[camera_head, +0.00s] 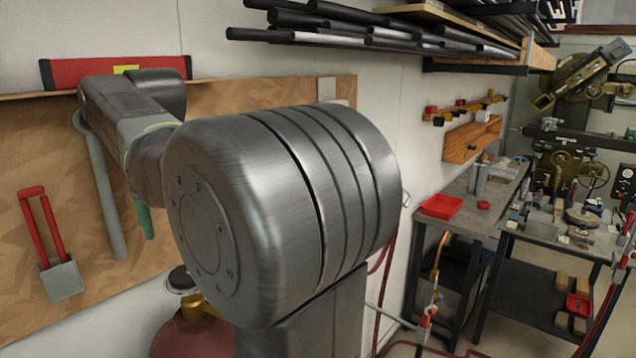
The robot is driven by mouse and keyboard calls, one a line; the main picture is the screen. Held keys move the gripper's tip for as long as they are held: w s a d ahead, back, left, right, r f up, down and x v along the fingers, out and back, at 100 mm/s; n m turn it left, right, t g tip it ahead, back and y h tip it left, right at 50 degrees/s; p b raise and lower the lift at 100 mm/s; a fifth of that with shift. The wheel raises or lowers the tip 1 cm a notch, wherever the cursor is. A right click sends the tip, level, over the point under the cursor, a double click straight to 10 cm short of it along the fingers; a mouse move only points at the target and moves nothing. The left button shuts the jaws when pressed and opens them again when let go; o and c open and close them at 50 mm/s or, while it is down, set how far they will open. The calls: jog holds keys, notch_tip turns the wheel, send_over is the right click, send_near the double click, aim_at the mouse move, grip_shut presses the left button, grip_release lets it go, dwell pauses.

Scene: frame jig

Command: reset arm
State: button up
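My arm fills the middle of the head view, with a large round metal joint (275,200) close to the camera. A darker arm link (125,110) reaches back to the upper left, in front of the wooden wall board (300,92). My gripper is not in view, so whether it is open or holds anything does not show.
A red-handled tool (45,235) hangs on the board, and a red level (65,72) lies along its top. Dark pipes (370,32) jut out on a rack above. Workbenches (470,217) with a red tray (441,206) stand at right. A red tank (190,335) is partly hidden behind my arm.

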notch_tip(320, 180, up, 5)
notch_tip(320, 180, down, 14)
jog(key=shift+r+p, duration=0.1)
jog(key=shift+p, duration=0.35)
jog(key=m, duration=0.5)
jog(key=shift+r, duration=0.1)
jog(key=m, duration=0.4)
jog(key=shift+m, duration=0.3)
jog(key=m, duration=0.4)
jog(key=shift+m, duration=0.3)
jog(key=m, duration=0.4)
jog(key=shift+d, duration=0.1)
